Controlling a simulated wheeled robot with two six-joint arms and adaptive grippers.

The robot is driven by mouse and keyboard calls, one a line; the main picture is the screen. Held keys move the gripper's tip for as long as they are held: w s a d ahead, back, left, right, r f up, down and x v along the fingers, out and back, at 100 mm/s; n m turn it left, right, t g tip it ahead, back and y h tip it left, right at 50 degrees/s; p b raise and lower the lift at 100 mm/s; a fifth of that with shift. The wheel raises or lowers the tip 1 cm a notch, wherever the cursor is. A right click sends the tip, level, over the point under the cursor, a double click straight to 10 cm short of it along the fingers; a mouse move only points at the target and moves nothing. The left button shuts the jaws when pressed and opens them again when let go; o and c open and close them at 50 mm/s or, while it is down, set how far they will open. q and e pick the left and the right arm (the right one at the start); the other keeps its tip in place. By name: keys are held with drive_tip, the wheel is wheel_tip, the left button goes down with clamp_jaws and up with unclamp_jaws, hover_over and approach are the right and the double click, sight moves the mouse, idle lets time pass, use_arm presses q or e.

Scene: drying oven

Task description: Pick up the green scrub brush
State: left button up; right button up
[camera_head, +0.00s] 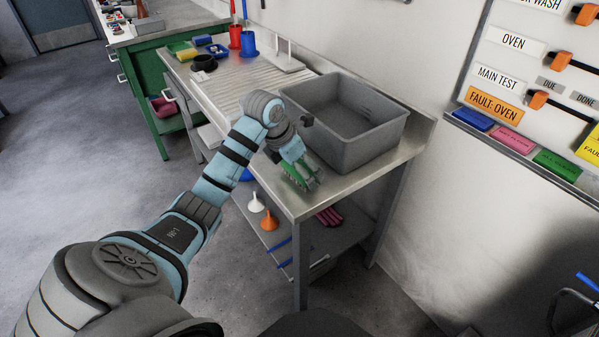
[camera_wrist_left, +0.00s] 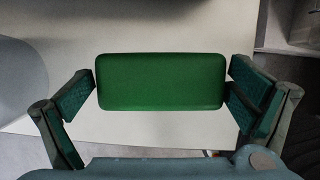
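The green scrub brush shows in the left wrist view as a smooth green block (camera_wrist_left: 160,82), lying crosswise between the two fingers of my left gripper (camera_wrist_left: 161,85). The fingers are wide apart, one at each end of the brush, with their tips right at its ends. I cannot tell whether they press on it. In the head view my left gripper (camera_head: 300,174) points down at the front corner of the steel bench (camera_head: 335,185), with green showing at its fingers. The underside of the brush is hidden. My right gripper is not in view.
A grey basin (camera_head: 375,148) stands on the bench just behind my left gripper. A ribbed drainboard (camera_head: 230,85) lies to its left, with a red cup (camera_head: 248,45) and a blue cup beyond. A white funnel (camera_head: 255,203) and an orange funnel (camera_head: 269,222) are on the lower shelf.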

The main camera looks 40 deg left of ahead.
use_arm(q)
drive_tip(key=c, duration=0.7)
wheel_tip(320, 180, up, 20)
drive_tip(key=p, duration=1.2)
drive_tip(key=o, duration=0.4)
drive_tip(key=shift+c, duration=1.2)
